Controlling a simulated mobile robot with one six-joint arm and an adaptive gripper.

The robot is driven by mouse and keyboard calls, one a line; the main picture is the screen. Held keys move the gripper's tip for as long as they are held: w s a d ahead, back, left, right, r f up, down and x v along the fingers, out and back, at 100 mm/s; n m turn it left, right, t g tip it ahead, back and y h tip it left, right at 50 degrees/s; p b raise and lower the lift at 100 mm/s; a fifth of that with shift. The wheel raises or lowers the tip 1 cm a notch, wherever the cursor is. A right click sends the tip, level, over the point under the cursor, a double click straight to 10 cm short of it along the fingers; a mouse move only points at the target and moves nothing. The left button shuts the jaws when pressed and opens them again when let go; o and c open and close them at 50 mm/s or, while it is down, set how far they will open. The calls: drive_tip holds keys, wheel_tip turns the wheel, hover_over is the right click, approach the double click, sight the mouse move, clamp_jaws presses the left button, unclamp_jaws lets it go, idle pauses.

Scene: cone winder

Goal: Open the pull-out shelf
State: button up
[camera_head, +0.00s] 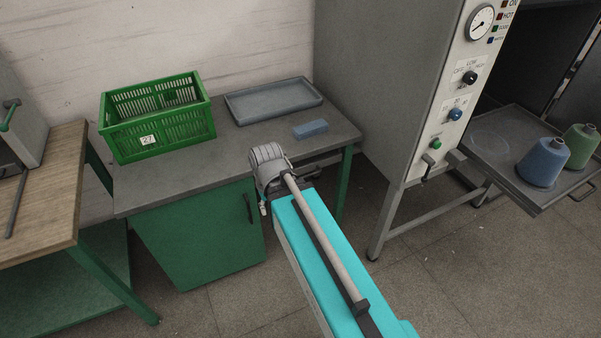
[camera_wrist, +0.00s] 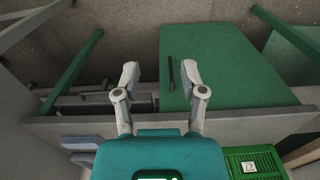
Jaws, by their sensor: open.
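The pull-out shelf (camera_head: 497,150) appears to be the dark grey tray at the right of the head view. It sticks out from the open chamber of the tall grey machine. A blue cone (camera_head: 543,163) and a green cone (camera_head: 581,146) stand upright on it. A small dark handle (camera_head: 583,193) shows at its front edge. My gripper (camera_wrist: 159,68) is open and empty in the wrist view, over the workbench's front edge. It is well left of the shelf. In the head view my arm's end is by the bench, and the fingers cannot be made out.
The grey machine (camera_head: 383,75) has a gauge, knobs and legs. The workbench (camera_head: 190,183) holds a green crate (camera_head: 155,135), a grey tray (camera_head: 272,101) and a blue block (camera_head: 310,129). Its green cabinet door (camera_head: 195,235) has a dark handle (camera_head: 248,208). A wooden table (camera_head: 50,180) stands left. Floor is clear before the machine.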

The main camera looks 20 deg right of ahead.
drive_tip(key=shift+w+d, duration=0.15)
drive_tip(key=shift+w, duration=0.15)
drive_tip(key=w+d+f+m+t+y+b, duration=0.3)
drive_tip(key=w+d+f+b, duration=0.3)
drive_tip(key=b, duration=0.4)
drive_tip(key=w+d+f+m+t+y+b, duration=0.3)
drive_tip(key=w+d+f+b, duration=0.1)
drive_tip(key=f+b, duration=0.55)
drive_tip(key=w+d+f+m+t+b, duration=0.1)
drive_tip(key=d+m+t+b, duration=0.3)
drive_tip(key=d+b, duration=0.4)
drive_tip(key=w+d+f+m+t+b, duration=0.2)
drive_tip(key=d+f+m+t+b, duration=0.1)
drive_tip(key=d+b, duration=0.4)
drive_tip(key=d+m+t, duration=0.1)
drive_tip(key=d, duration=0.2)
drive_tip(key=shift+d+f+t+y+b, duration=0.25)
drive_tip(key=shift+d+t+y+b, duration=0.05)
drive_tip(key=shift+d+b, duration=0.1)
